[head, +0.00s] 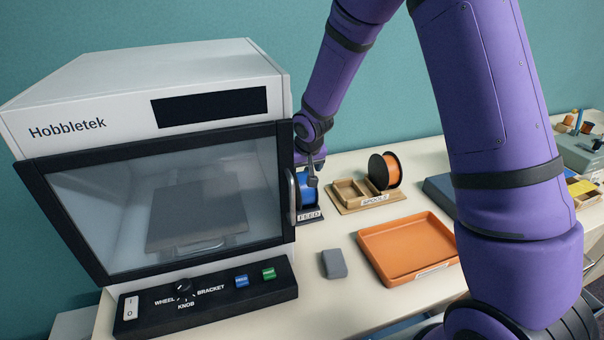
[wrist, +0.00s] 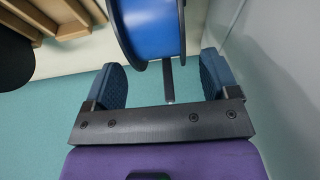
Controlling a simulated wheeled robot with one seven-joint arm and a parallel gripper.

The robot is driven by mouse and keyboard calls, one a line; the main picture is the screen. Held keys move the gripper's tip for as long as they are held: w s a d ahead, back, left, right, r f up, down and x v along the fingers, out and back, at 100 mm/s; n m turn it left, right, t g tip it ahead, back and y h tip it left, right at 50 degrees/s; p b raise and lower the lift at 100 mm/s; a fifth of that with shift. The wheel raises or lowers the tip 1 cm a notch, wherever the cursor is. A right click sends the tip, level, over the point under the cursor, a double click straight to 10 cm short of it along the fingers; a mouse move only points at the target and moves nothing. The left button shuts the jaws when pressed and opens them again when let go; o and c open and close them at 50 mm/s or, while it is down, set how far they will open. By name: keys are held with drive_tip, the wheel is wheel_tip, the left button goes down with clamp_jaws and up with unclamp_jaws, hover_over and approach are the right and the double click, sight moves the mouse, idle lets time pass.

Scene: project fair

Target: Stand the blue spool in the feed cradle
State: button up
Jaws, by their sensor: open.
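The blue spool (head: 305,188) stands upright at the feed cradle (head: 311,216), a dark holder labelled FEED beside the printer's right side. My gripper (head: 313,170) is at the spool, partly hidden by my own arm links in the head view. In the wrist view the blue spool (wrist: 150,25) with its black rim shows just beyond the fingers. My gripper (wrist: 162,85) is open there, with its two blue-grey pads apart and nothing between them but a thin dark rod near the spool. The spool's lower part and its seat in the cradle are mostly hidden.
The white Hobbletek printer (head: 150,85) stands close at left, its door shut. A wooden spool rack (head: 350,207) holds an orange spool (head: 391,170). An orange tray (head: 408,250) and a grey block (head: 333,264) lie in front. Bare table shows between them.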

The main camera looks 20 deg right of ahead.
drive_tip(key=s+d+r, duration=0.2)
drive_tip(key=s+r, duration=0.7)
drive_tip(key=r, duration=0.2)
drive_tip(key=s+d+r, duration=0.3)
drive_tip(key=s+r, duration=0.5)
drive_tip(key=r, duration=0.4)
drive_tip(key=s+d+r, duration=0.1)
drive_tip(key=s+r, duration=0.1)
drive_tip(key=s, duration=0.7)
drive_tip(key=s+d+r, duration=0.1)
drive_tip(key=s+r, duration=0.1)
drive_tip(key=s, duration=0.8)
drive_tip(key=shift+r+t, duration=0.3)
drive_tip(key=shift+t, duration=0.1)
